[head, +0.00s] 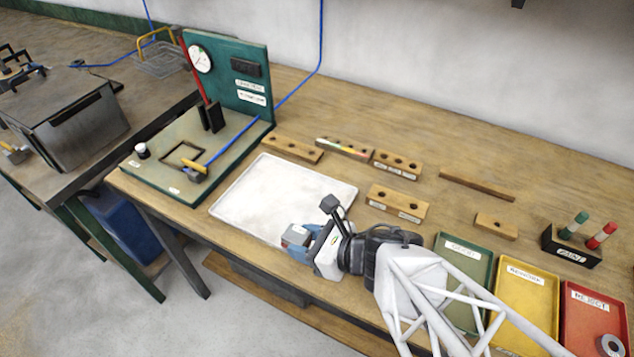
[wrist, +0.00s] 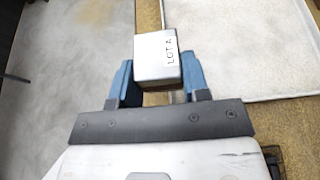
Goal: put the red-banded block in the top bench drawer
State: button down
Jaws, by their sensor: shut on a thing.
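My gripper (head: 306,246) is over the front edge of the bench, beside the near edge of the white mat. It is shut on a small grey block (head: 295,235). In the wrist view the block (wrist: 158,58) sits between the two blue fingers and carries a white label reading "LOT A". I cannot make out a clear red band on it. A dark grey form (head: 262,283) shows under the bench front; I cannot tell whether it is the top drawer. No open drawer is clearly visible.
The white mat (head: 262,195) is empty. Green (head: 452,262), yellow (head: 535,290) and red (head: 590,318) trays stand at the right. Wooden hole blocks (head: 398,203) lie behind my arm. A green fixture (head: 150,165) stands at the left. Floor is clear in front.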

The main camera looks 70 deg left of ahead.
dwell(0.4)
send_over(291, 205)
jog(key=shift+f, duration=0.7)
dwell(0.5)
jog(key=shift+f, duration=1.75)
jog(key=shift+f, duration=0.15)
jog(key=c, duration=0.6)
grip_release()
